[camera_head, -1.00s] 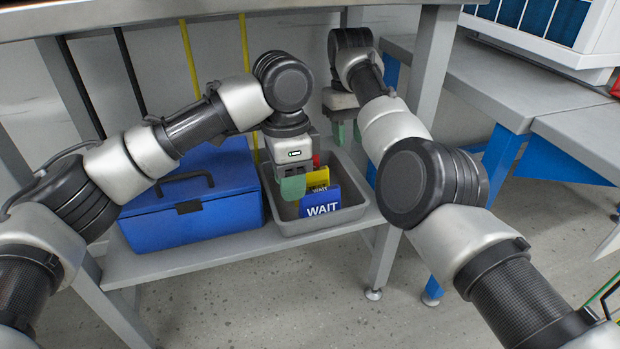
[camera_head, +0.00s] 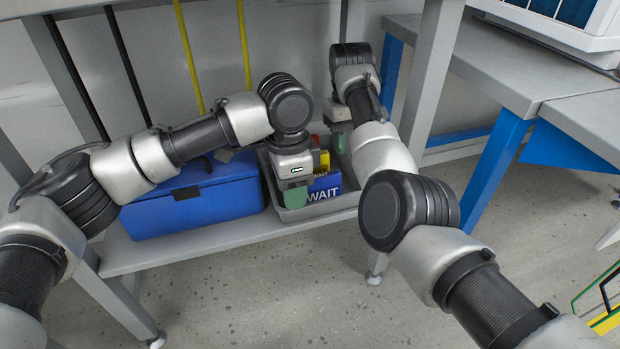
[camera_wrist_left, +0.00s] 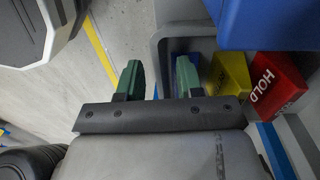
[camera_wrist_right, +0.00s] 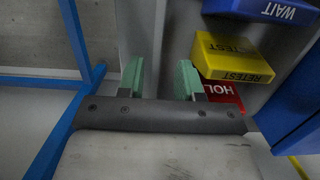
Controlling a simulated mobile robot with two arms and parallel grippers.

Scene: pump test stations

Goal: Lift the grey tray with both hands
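The grey tray (camera_head: 330,205) sits on the low shelf. It holds a blue WAIT block (camera_head: 324,188), a yellow RETEST block (camera_wrist_right: 230,58) and a red HOLD block (camera_wrist_left: 277,82). My left gripper (camera_head: 296,198) is at the tray's front-left part, pointing down. In the left wrist view its open fingers (camera_wrist_left: 160,70) lie on either side of the tray wall. My right gripper (camera_head: 341,143) is low at the tray's right end, partly hidden by my arm. In the right wrist view its open fingers (camera_wrist_right: 160,72) straddle the tray wall there. Contact cannot be told.
A blue toolbox (camera_head: 195,205) stands close to the left of the tray on the shelf (camera_head: 190,248). A grey table leg (camera_head: 428,80) rises at the right. The tabletop (camera_head: 75,5) is above. The floor in front is clear.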

